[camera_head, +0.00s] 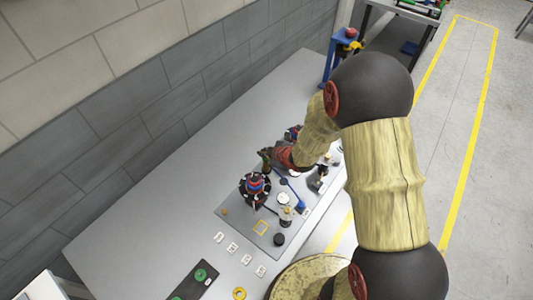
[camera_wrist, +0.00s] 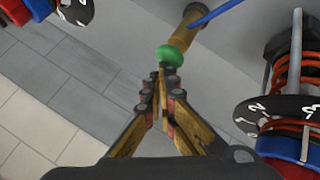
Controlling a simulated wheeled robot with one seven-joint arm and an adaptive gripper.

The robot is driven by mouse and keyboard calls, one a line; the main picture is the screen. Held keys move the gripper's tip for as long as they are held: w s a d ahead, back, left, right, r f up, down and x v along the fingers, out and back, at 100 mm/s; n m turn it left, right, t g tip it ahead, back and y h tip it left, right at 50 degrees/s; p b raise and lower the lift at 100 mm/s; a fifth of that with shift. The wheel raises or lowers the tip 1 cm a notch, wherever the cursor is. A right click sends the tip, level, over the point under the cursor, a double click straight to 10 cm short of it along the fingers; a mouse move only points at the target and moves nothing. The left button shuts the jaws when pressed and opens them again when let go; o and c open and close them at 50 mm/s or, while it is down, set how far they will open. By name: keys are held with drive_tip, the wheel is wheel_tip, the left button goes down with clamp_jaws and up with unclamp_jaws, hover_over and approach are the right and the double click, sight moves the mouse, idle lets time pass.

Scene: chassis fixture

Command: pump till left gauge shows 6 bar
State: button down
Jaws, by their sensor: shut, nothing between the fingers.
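My gripper (camera_wrist: 160,78) is shut and empty, its fingertips together just below a green knob (camera_wrist: 172,57) in the wrist view; I cannot tell whether they touch it. The knob sits at the end of a brass cylinder (camera_wrist: 188,25) beside a blue rod (camera_wrist: 222,9). In the head view my gripper (camera_head: 266,160) is over the grey panel, just behind a red-and-blue coil unit (camera_head: 255,187). A small white round face (camera_head: 283,198), possibly a gauge, lies on the panel; its reading is too small to tell. I cannot identify the left gauge or its reading.
In the wrist view a coil unit with a numbered black disc (camera_wrist: 265,115) stands close at right, and another (camera_wrist: 75,10) at upper left. The grey panel (camera_head: 235,222) lies on a light bench (camera_head: 160,200) along a tiled wall. The bench's left part is clear.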

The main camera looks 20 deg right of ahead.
drive_tip(key=shift+r+p, duration=1.25)
drive_tip(key=shift+r, duration=0.4)
wheel_tip(320, 180, up, 5)
drive_tip(key=p, duration=0.4)
idle(0.7)
